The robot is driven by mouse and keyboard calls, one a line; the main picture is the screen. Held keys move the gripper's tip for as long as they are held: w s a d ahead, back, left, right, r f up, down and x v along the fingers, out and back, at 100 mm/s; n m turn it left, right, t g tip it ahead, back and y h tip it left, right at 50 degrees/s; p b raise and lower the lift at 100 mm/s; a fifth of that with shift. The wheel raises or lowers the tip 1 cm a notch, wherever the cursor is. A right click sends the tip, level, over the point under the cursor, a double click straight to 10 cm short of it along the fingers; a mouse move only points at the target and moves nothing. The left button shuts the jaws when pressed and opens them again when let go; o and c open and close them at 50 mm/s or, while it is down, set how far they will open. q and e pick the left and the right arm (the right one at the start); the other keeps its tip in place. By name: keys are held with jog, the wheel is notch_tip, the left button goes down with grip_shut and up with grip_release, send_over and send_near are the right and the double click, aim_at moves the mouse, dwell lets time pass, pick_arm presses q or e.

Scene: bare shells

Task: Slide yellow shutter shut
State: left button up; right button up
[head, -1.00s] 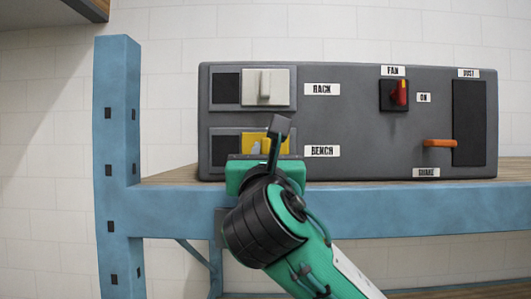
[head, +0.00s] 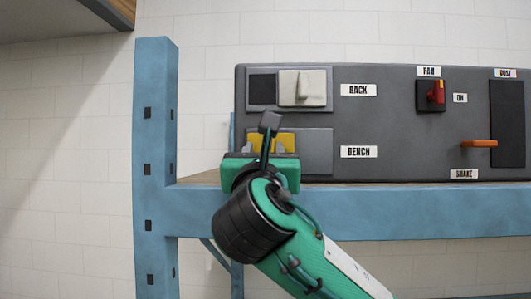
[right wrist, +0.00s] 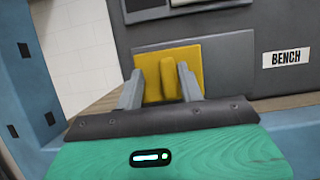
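The yellow shutter (head: 259,137) sits at the left end of the grey BENCH frame (head: 318,150). No dark opening shows beside it, and bare grey plate lies to its right. In the right wrist view the yellow shutter (right wrist: 149,67) has an upright raised handle (right wrist: 169,78). My right gripper (head: 266,149) is in front of it, with its fingers apart on both sides of the handle. The right finger is at or very near the handle; a gap shows at the left finger. The gripper body hides the shutter's lower part. My left gripper is not in view.
Above is the RACK frame with a white shutter (head: 293,89) at right and a dark opening (head: 262,90) at left. A red FAN switch (head: 434,92) and orange lever (head: 479,143) are further right. A blue post (head: 155,200) stands left of the panel.

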jog(key=shift+d+f, duration=0.1)
jog(key=shift+d, duration=0.25)
jog(key=shift+s+f+b, duration=0.25)
jog(key=shift+s+b, duration=0.1)
jog(key=shift+b, duration=0.1)
jog(key=b+v, duration=0.7)
jog(key=v, duration=0.6)
jog(key=shift+a+r, duration=0.25)
jog(key=shift+a, duration=0.05)
